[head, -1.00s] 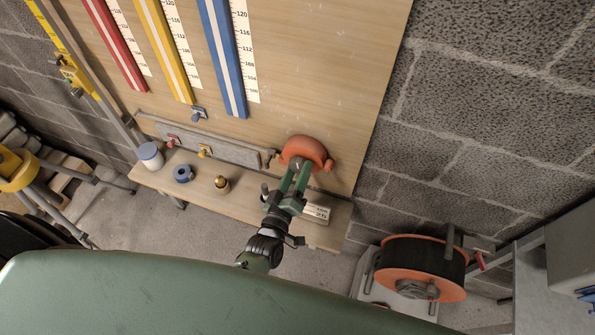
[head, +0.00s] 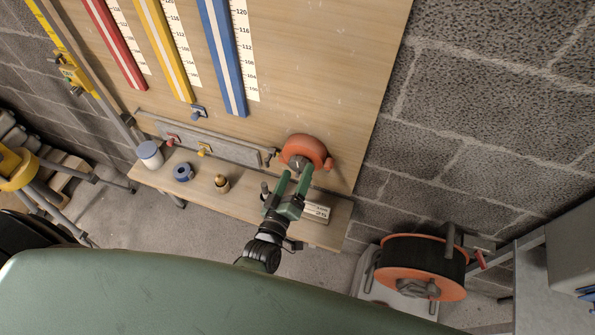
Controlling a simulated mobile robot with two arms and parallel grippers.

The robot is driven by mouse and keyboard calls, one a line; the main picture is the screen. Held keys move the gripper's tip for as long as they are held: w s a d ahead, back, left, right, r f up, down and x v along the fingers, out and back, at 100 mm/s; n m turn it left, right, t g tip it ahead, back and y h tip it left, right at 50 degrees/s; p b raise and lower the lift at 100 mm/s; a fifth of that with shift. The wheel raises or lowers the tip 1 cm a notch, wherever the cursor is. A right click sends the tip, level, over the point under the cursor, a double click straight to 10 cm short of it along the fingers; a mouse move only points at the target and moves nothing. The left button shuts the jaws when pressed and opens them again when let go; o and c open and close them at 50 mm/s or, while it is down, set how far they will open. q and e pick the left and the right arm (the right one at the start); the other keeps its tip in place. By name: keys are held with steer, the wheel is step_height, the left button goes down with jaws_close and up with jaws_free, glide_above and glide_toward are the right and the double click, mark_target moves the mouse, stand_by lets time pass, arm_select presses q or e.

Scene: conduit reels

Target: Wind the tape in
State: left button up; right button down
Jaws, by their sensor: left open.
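The orange tape reel (head: 304,149) is at the right end of the wooden shelf, against the board. A grey hub or knob (head: 298,162) shows on its near face. My left gripper (head: 294,178) is open, with its two green fingers pointing up at the reel just below the hub. Nothing shows between the fingers. I cannot tell whether a fingertip touches the reel. No loose tape is clearly visible. My right gripper is not in view.
The shelf (head: 240,207) holds a white tub (head: 149,154), a blue tape roll (head: 183,172), a small brass item (head: 221,183) and a labelled box (head: 317,211) beside my gripper. A large orange and black reel (head: 424,267) stands at the lower right.

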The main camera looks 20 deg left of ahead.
arm_select(q)
steer(key=s, duration=0.6)
steer(key=shift+s+b, duration=0.15)
steer(key=shift+b, duration=0.3)
steer(key=shift+a, duration=0.1)
steer(key=s+f+m+g+h, duration=0.1)
steer(key=s+f+m+g, duration=0.4)
steer(key=f, duration=0.7)
steer(key=s+f+m+g, duration=0.1)
steer(key=s+f+g, duration=0.35)
steer(key=f, duration=0.75)
steer(key=s+a+f+m+g, duration=0.1)
steer(key=s+f, duration=0.3)
steer(key=s, duration=0.4)
steer(key=s+a+f+m+g+y, duration=0.1)
steer(key=s+a+f+g, duration=0.3)
steer(key=s, duration=0.4)
steer(key=s+a+f+m+g, duration=0.2)
steer(key=s+f, duration=0.4)
steer(key=s, duration=0.3)
steer(key=shift+a+m+y, duration=0.3)
steer(key=shift+a+m, duration=0.3)
steer(key=shift+a, duration=0.15)
steer(key=shift+g, duration=0.25)
